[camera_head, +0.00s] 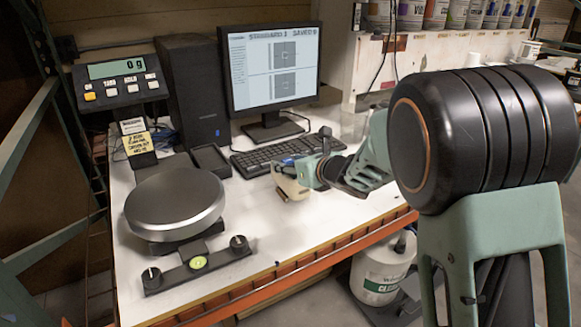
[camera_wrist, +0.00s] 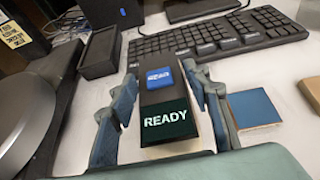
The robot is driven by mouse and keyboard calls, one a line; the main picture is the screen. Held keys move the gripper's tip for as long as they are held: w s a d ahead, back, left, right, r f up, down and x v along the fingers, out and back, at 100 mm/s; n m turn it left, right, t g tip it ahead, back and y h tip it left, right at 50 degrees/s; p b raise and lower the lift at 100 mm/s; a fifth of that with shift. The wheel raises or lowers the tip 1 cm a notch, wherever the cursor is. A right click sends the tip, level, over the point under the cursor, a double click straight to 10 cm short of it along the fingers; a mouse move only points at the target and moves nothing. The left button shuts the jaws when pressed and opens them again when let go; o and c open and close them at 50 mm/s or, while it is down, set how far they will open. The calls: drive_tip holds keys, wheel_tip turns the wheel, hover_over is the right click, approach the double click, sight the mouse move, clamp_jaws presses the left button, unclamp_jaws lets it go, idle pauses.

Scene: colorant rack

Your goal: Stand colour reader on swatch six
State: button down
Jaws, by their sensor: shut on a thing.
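The colour reader (camera_wrist: 165,97) is a dark block with a blue button and a green screen reading READY. My gripper (camera_wrist: 160,80) is shut on it, one finger along each side. In the head view my gripper (camera_head: 298,172) is low over the white table, in front of the keyboard. The reader shows there only as a small dark and blue bit. A cream surface (camera_wrist: 178,150) shows under its near end; contact cannot be told. A blue square swatch with a tan edge (camera_wrist: 254,107) lies to the right. No swatch number is readable.
The keyboard (camera_head: 285,152) lies just behind my gripper, and a black open tray (camera_head: 210,160) is to its left. A round metal scale (camera_head: 175,205) and a black levelling bar (camera_head: 198,262) stand further left. The table's front right is bare.

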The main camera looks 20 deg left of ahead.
drive_tip(key=shift+r, duration=0.25)
drive_tip(key=shift+f, duration=0.2)
drive_tip(key=c, duration=1)
unclamp_jaws()
drive_tip(key=shift+c, duration=0.2)
drive_tip(key=shift+r, duration=0.2)
drive_tip(key=v, duration=1.2)
drive_tip(key=shift+f+b, duration=0.15)
drive_tip(key=shift+b, duration=0.15)
